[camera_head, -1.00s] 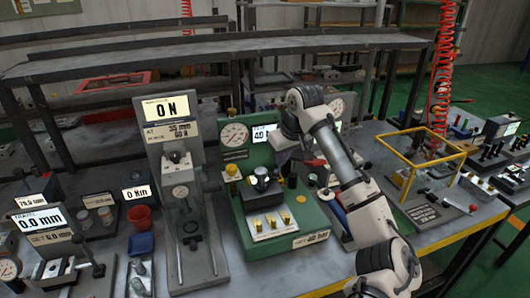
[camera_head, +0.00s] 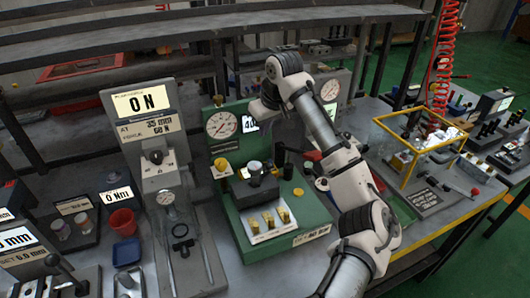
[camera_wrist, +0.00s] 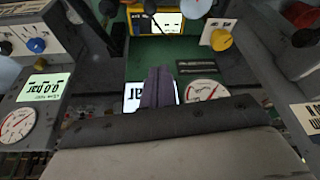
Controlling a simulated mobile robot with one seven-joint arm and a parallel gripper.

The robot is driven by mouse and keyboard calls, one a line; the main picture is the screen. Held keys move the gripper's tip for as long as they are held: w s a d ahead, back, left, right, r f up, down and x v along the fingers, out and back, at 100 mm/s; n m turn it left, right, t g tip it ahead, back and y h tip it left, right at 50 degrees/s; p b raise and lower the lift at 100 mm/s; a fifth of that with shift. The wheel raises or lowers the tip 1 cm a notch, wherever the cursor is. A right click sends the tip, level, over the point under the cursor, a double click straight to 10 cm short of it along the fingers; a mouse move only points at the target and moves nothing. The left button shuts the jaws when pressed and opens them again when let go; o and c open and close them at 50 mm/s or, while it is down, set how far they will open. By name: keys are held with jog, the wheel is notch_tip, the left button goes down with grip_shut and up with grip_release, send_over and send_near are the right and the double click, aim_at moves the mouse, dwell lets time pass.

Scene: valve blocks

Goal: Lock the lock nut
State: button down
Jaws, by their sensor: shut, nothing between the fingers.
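The green valve block (camera_head: 275,225) stands on the bench in the head view, with a round gauge (camera_head: 222,125) on its back panel. A dark valve body (camera_head: 258,188) with a grey cap (camera_head: 254,166) sits on it. I cannot make out which part is the lock nut. My gripper (camera_head: 280,155) is above the block, just right of the cap and apart from it, partly dark against the panel. In the wrist view my fingers (camera_wrist: 158,88) are shut and empty. They overlap the lit pressure display (camera_wrist: 135,97), beside the gauge (camera_wrist: 202,90).
Yellow knobs (camera_head: 221,164) and several brass pieces (camera_head: 268,219) are on the green block. A grey press stand (camera_head: 165,180) reading 0 N is to its left, with a red cup (camera_head: 123,221) beyond. A yellow frame (camera_head: 420,150) stands to the right.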

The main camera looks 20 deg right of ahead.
jog(key=b+x, duration=0.4)
jog(key=x, duration=0.6)
jog(key=shift+w+f+b, duration=0.1)
jog(key=shift+f+b, duration=0.2)
jog(key=shift+b, duration=0.1)
jog(key=s+b, duration=0.1)
jog(key=s+d, duration=0.1)
jog(key=s, duration=0.1)
jog(key=shift+f+b, duration=0.1)
jog(key=shift+b, duration=0.3)
jog(key=shift+s, duration=0.4)
